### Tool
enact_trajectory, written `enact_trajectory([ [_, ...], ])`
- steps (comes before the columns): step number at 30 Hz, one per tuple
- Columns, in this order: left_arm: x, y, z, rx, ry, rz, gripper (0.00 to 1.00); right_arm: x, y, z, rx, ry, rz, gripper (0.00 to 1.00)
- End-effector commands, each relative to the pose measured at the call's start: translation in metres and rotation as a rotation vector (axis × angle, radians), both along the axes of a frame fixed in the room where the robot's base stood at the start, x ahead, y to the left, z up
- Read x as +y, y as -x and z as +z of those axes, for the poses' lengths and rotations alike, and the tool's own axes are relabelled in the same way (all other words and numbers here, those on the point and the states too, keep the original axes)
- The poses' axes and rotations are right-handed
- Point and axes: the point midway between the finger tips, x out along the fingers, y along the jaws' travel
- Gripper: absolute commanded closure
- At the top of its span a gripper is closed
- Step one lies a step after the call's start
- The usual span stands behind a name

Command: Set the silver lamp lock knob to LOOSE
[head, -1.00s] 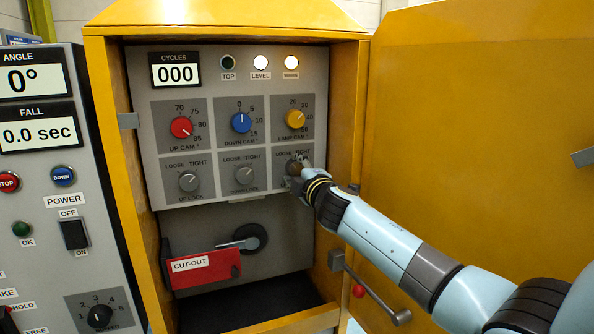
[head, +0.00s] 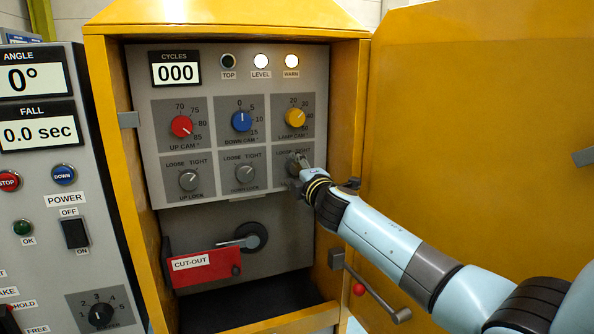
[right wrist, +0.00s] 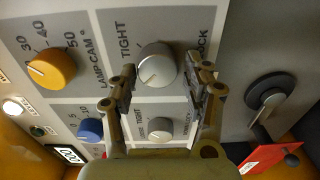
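The silver lamp lock knob (right wrist: 157,65) sits in the lower right square of the grey panel, below the yellow lamp cam knob (right wrist: 53,69). My right gripper (right wrist: 167,74) is open, with one finger on each side of the silver knob; gaps show between fingers and knob. In the head view my right gripper (head: 299,168) reaches in from the right and covers much of this knob and its labels. TIGHT shows in the wrist view; LOOSE is hidden there by a finger. The knob's pointer setting is hard to tell. My left gripper is not in view.
The down lock knob (head: 245,174) and up lock knob (head: 189,180) are to the left. The blue knob (head: 241,122) and red knob (head: 181,127) are above them. A red cut-out bar (head: 205,268) is below. The open yellow door (head: 470,120) stands on the right.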

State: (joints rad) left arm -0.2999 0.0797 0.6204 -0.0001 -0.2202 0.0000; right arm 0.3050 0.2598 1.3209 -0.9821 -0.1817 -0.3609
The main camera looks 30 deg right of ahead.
Motion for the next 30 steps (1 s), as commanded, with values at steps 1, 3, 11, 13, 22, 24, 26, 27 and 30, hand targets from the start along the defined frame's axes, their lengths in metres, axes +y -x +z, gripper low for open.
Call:
enact_trajectory([
  [1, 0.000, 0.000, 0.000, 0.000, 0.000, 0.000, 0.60, 0.000, 0.000, 0.000, -0.001, 0.000, 0.000, 0.41],
  [3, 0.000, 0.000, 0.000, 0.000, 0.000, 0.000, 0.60, 0.000, 0.000, 0.001, -0.001, 0.000, 0.000, 0.38],
  [11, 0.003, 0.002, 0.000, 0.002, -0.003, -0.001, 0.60, 0.000, 0.002, 0.001, -0.002, 0.000, -0.001, 0.38],
  [13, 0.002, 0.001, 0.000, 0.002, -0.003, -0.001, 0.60, 0.001, 0.007, 0.001, -0.003, 0.000, -0.001, 0.38],
  [22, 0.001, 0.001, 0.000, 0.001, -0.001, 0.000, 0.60, 0.016, 0.066, 0.000, 0.000, 0.001, 0.001, 0.38],
  [24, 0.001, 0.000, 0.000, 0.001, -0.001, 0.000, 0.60, 0.019, 0.081, 0.000, 0.000, 0.001, 0.001, 0.38],
  [26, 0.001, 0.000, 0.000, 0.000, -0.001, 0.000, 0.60, 0.022, 0.092, 0.000, 0.000, 0.001, 0.001, 0.38],
  [27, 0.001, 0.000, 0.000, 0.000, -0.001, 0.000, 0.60, 0.023, 0.098, 0.000, 0.000, 0.001, 0.001, 0.38],
  [30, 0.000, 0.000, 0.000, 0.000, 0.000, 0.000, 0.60, 0.026, 0.109, 0.000, -0.001, 0.000, 0.001, 0.38],
])
